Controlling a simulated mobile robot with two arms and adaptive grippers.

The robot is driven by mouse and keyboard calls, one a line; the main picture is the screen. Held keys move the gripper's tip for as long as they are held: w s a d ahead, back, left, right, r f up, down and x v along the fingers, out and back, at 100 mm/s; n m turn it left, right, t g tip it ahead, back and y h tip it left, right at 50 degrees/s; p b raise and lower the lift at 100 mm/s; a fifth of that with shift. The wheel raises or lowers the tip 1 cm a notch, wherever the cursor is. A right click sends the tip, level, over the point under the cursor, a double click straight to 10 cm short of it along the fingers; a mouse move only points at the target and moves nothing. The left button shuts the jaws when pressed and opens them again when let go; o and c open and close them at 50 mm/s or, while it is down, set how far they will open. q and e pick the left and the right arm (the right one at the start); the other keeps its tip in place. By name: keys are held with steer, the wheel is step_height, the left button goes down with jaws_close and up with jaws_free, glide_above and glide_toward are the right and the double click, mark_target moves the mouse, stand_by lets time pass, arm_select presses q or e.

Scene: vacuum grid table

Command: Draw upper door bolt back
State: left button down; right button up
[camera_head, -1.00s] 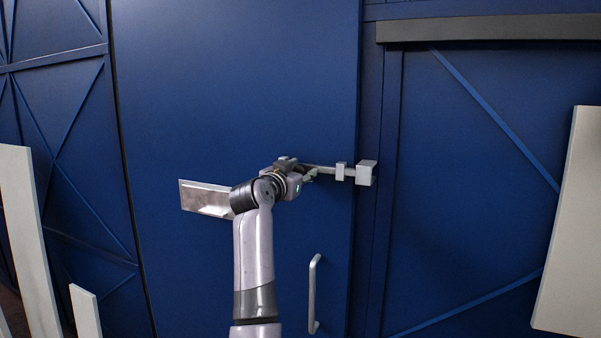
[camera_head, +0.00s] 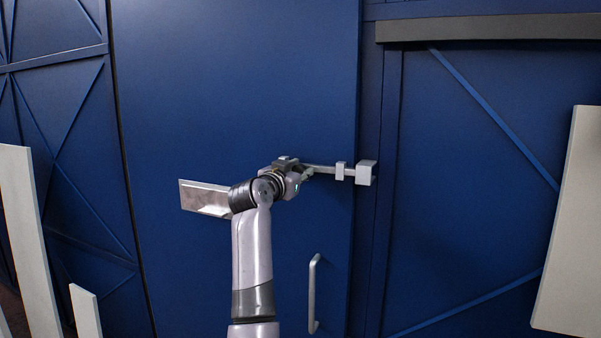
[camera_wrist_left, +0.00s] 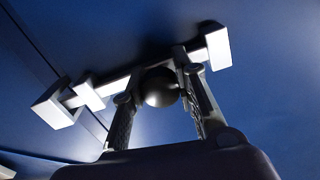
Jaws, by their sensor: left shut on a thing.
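The upper bolt is a pale rod (camera_head: 325,169) lying roughly level across the right side of the blue door (camera_head: 230,80). It passes a small guide bracket (camera_head: 341,172) and reaches the block-shaped keeper (camera_head: 367,173) on the frame. My left gripper (camera_head: 306,173) is at the rod's left part. In the left wrist view, its two fingers (camera_wrist_left: 160,100) are shut on a dark round knob (camera_wrist_left: 160,88) on the bolt. The keeper (camera_wrist_left: 54,106) and guide bracket (camera_wrist_left: 88,95) show left of the knob, and another bracket (camera_wrist_left: 217,48) right of it. My right gripper is not in view.
A vertical door handle (camera_head: 314,293) stands below the bolt. A shiny flat plate (camera_head: 205,198) is on the door behind my left arm. Pale boards stand at the left (camera_head: 28,240) and right (camera_head: 572,220). The door surface above the bolt is clear.

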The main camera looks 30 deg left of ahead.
arm_select(q)
steer(key=a, duration=0.4)
steer(key=shift+s+a, duration=0.1)
steer(key=shift+s, duration=0.05)
steer(key=c, duration=1.7)
jaws_free()
steer(key=o, duration=0.5)
steer(key=shift+a, duration=0.25)
steer(key=shift+c, duration=0.2)
steer(key=shift+d, duration=0.1)
steer(key=s, duration=1.2)
steer(key=shift+d, duration=0.35)
